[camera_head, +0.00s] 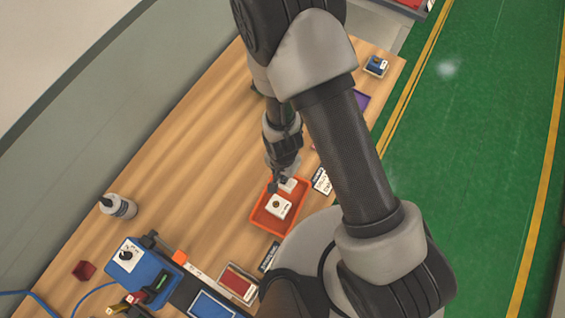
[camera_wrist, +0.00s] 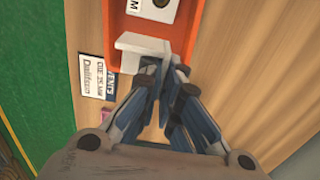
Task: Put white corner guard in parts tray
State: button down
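The white corner guard (camera_wrist: 140,46) is an L-shaped piece at the tips of my gripper (camera_wrist: 165,68) in the wrist view. The fingertips are close together, and a thin pale flange of the guard shows between them. The guard is over the near end of the orange parts tray (camera_wrist: 117,22); I cannot tell if it touches the tray floor. In the head view the tray (camera_head: 257,222) lies on the bench, with the guard (camera_head: 288,184) at its far end and my gripper (camera_head: 278,184) beside it.
A white box with a round dark mark (camera_head: 279,207) sits in the tray. A printed label card (camera_wrist: 94,75) lies beside the tray. A blue control box (camera_head: 140,268), a bottle (camera_head: 118,207) and a red-faced block (camera_head: 238,282) stand on the wooden bench (camera_head: 190,150).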

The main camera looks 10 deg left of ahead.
notch_tip(320, 180, down, 10)
jog(key=shift+f+b, duration=0.2)
jog(key=shift+b, duration=0.25)
jog(key=shift+f, duration=0.2)
jog(key=c, duration=1.8)
grip_release()
jog(key=shift+r, duration=0.15)
notch_tip(320, 180, up, 12)
jog(key=shift+w+r+p, duration=0.1)
jog(key=shift+p, duration=0.5)
